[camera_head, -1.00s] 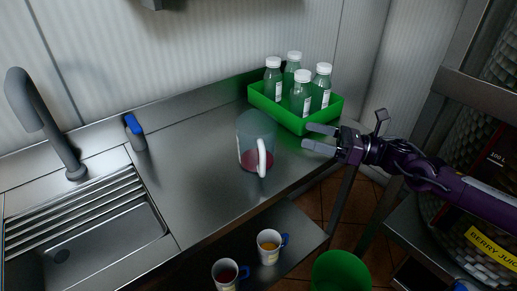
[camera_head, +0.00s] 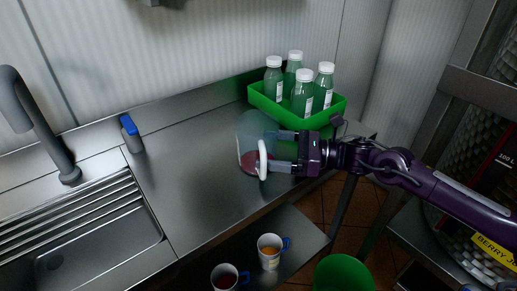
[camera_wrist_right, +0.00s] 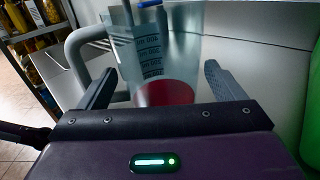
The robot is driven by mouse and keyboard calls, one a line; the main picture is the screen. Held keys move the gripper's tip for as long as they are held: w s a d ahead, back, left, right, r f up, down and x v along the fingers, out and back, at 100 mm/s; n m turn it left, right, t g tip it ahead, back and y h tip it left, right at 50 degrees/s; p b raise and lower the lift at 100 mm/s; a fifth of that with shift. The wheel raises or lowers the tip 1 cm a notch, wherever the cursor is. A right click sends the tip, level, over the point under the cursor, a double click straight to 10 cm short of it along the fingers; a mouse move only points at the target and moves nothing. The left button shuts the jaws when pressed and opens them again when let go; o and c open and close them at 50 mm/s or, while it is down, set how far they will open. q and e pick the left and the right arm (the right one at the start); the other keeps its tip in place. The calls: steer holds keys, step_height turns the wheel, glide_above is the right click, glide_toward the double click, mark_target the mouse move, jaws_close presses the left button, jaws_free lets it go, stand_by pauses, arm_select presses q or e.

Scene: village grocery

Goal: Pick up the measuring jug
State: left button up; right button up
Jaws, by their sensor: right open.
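The measuring jug (camera_head: 252,130) is clear, with a white handle and a little red liquid in the bottom. It stands upright on the steel counter (camera_head: 190,185). My right gripper (camera_head: 279,151) is at the jug's right side with its fingers spread. In the right wrist view the jug (camera_wrist_right: 165,50) shows printed measuring marks, and its body lies between the two fingertips of my right gripper (camera_wrist_right: 160,80), with the handle by the left finger. The fingers are not closed on it. My left gripper is not in view.
A green crate (camera_head: 290,120) with several white-capped bottles stands just behind the jug and my right gripper. A sink (camera_head: 75,245) and grey tap (camera_head: 40,125) are at left, with a blue-topped item (camera_head: 131,135). Two mugs (camera_head: 269,252) (camera_head: 225,278) sit on the lower shelf.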

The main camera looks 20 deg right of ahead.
mark_target(254, 146)
steer(key=x, duration=0.4)
steer(key=shift+r+p, duration=0.15)
steer(key=shift+p, duration=0.25)
steer(key=shift+w+a, duration=0.1)
steer(key=shift+a, duration=0.15)
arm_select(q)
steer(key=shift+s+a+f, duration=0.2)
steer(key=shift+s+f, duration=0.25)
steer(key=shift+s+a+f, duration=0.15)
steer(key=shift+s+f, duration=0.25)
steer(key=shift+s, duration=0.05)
arm_select(e)
steer(key=shift+c, duration=0.3)
steer(key=c, duration=0.8)
steer(key=shift+o, duration=0.2)
